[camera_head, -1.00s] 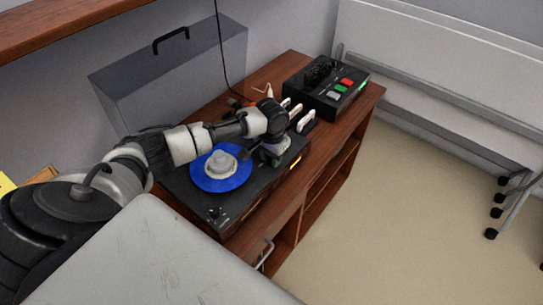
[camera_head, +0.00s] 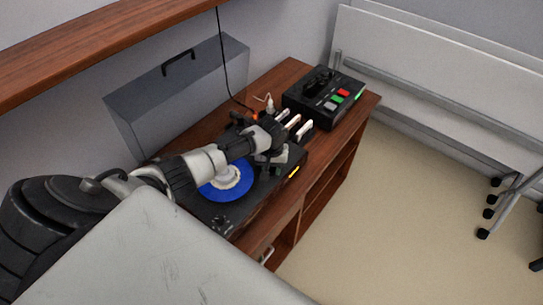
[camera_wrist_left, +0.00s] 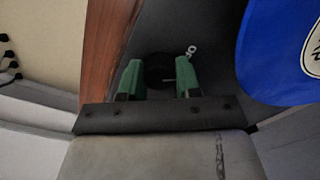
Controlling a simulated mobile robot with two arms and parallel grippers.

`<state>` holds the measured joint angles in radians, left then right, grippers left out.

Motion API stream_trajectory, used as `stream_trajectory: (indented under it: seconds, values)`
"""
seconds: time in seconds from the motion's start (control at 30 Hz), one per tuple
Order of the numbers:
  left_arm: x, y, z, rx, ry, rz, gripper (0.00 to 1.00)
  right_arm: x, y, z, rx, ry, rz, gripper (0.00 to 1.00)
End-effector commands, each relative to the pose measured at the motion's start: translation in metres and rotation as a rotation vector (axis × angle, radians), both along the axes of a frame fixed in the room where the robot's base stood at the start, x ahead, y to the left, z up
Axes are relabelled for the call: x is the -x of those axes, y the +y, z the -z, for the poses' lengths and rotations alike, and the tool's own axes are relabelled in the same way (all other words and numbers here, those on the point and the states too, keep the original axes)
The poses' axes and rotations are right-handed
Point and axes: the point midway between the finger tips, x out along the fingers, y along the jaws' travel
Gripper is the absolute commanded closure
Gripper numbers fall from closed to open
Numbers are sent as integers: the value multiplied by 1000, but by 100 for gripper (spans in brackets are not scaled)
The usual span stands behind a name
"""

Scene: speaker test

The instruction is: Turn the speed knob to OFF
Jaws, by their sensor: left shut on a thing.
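The turntable (camera_head: 207,213) is a dark box with a blue record (camera_head: 213,192) on the wooden cabinet. My left gripper (camera_head: 277,160) points down at the far right part of its deck. In the left wrist view, the green fingers of that gripper (camera_wrist_left: 160,82) stand on both sides of the round black speed knob (camera_wrist_left: 159,65) and are shut on it. A short white mark shows on the knob near the right finger. A white label (camera_wrist_left: 187,51), partly readable as "OF", lies at the knob's upper right. The head view hides the knob behind my gripper. My right gripper is not in view.
A black box (camera_head: 314,105) with red, green and grey buttons stands at the cabinet's back right. Pale upright pieces (camera_head: 304,131) stand between it and my gripper. A grey case (camera_head: 190,85) leans at the wall. A shelf (camera_head: 90,45) hangs above.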

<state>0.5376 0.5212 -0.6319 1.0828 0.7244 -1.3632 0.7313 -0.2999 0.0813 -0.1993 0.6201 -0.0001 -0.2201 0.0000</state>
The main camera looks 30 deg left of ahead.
Motion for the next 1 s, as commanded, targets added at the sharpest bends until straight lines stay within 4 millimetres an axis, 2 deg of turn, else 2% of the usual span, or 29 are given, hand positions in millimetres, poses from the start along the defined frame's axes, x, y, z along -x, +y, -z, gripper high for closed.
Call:
stream_trajectory:
  seconds: [0.03,0.3,0.93,0.97,1.0]
  values:
    - [0,-1,-4,2,0,-32,91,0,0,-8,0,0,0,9]
    - [-1,0,-2,0,-2,-165,91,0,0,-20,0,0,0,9]
    - [-2,1,-1,-2,-6,-218,91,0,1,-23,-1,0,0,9]
    - [-2,1,-1,-2,-6,-218,66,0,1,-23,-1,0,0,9]
    - [-2,1,-1,-2,-5,-218,60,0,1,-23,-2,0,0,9]
